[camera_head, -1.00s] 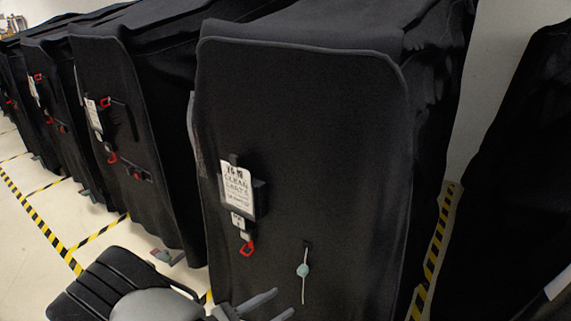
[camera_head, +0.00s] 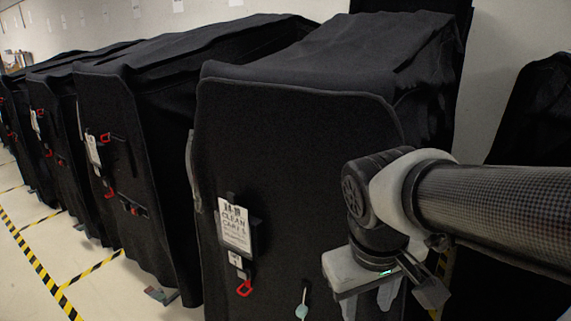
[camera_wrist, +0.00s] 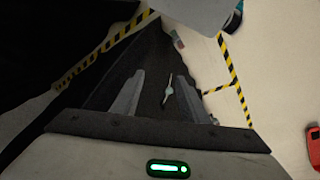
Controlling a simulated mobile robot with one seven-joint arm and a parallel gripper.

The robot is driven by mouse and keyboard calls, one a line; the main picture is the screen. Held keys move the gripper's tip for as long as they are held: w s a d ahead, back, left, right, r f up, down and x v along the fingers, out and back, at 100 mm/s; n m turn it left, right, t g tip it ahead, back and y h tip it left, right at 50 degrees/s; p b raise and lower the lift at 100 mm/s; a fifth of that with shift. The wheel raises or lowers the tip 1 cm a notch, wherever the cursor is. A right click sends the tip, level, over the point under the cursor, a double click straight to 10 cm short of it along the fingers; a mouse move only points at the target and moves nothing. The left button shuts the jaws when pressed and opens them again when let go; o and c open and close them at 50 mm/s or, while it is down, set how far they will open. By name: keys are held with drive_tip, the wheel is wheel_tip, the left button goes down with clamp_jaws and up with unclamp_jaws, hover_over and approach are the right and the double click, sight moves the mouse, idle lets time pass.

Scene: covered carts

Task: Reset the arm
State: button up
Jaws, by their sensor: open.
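My gripper (camera_head: 368,303) hangs at the right in the head view, with its grey fingers pointing down and apart. My arm reaches in from the right edge, in front of the nearest black covered cart (camera_head: 290,160). In the wrist view my gripper (camera_wrist: 157,92) shows two separate fingers with nothing held between them. A small pale tag or pull on a cord (camera_wrist: 168,90) shows beyond the gap between the fingers, against the dark cover. The gripper appears clear of the cart, though the exact distance is hard to tell.
A white sign (camera_head: 234,226) and a red hook (camera_head: 244,288) are on the nearest cover. A teal pull (camera_head: 302,311) hangs low on it. More covered carts (camera_head: 150,150) line the left. Yellow-black tape (camera_head: 40,268) marks open floor there. Another black cover (camera_head: 535,110) stands right.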

wheel_tip(320, 180, up, 20)
drive_tip(key=s+d+m+t+y+p, duration=0.1)
drive_tip(key=s+m+t+p, duration=0.1)
drive_tip(key=p, duration=1.3)
drive_tip(key=shift+s+m+t+p, duration=0.3)
drive_tip(key=shift+m+t, duration=0.3)
